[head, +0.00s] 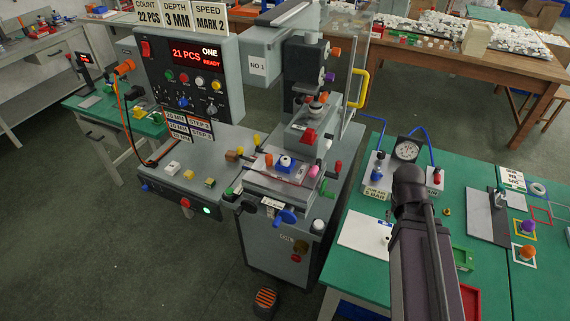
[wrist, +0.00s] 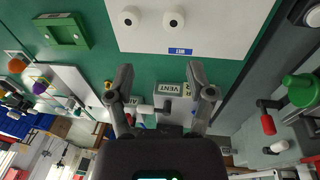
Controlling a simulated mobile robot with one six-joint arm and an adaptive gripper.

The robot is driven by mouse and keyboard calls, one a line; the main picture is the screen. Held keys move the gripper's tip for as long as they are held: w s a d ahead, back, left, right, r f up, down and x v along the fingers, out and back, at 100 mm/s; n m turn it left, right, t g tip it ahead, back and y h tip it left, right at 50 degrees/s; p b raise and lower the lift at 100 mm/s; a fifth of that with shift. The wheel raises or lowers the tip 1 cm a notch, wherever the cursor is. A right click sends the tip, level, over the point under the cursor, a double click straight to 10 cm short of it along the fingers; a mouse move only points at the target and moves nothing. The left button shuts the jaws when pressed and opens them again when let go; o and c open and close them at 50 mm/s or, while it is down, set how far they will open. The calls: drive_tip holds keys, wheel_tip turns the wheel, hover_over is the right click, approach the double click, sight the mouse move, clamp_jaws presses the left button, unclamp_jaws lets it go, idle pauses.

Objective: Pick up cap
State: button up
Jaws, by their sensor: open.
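Two small white round pieces with dark centres, which look like caps, lie on a white board (wrist: 225,30): one left (wrist: 130,16) and one right (wrist: 173,18) at the top of the wrist view. A blue "WET" label (wrist: 180,51) is by the board's edge. My gripper (wrist: 159,80) is open, with nothing between its fingers, and the caps show beyond the fingertips. In the head view the white board (head: 362,232) lies on the green table, with a small white cap (head: 386,240) beside my arm. My arm hides part of that area and the gripper cannot be made out there.
The grey pad printer (head: 285,190) stands left of the green table (head: 345,275). A gauge unit (head: 407,150) with a "VENT" label (wrist: 171,89) stands behind the board. A green tray (wrist: 66,31), a red tray (head: 470,300) and a grey plate (head: 487,217) lie to the right.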

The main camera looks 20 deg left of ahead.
drive_tip(key=w+a+t+b, duration=0.1)
drive_tip(key=a+t+b, duration=0.1)
drive_tip(key=a, duration=0.7)
drive_tip(key=w+a+r+t+h+b, duration=0.1)
drive_tip(key=a+t, duration=0.3)
drive_tip(key=a, duration=0.6)
drive_tip(key=w+a+t+b, duration=0.2)
drive_tip(key=a+t, duration=0.1)
drive_tip(key=a, duration=0.7)
drive_tip(key=shift+w+a+r+m+h+b, duration=0.15)
drive_tip(key=shift+w+r+m+h+b, duration=0.15)
drive_tip(key=shift+w+r+m+h, duration=0.1)
drive_tip(key=s+a+r+t+y+b, duration=0.1)
drive_tip(key=s+a+r+t+y, duration=0.1)
drive_tip(key=a, duration=0.9)
drive_tip(key=shift+s+t, duration=0.75)
drive_tip(key=shift+t, duration=0.05)
drive_tip(key=b, duration=0.4)
approach(286, 160)
drive_tip(key=x, duration=0.3)
drive_tip(key=shift+w+f, duration=0.15)
drive_tip(key=shift+w, duration=0.1)
drive_tip(key=shift+w+d+f, duration=0.1)
drive_tip(key=shift+w, duration=0.4)
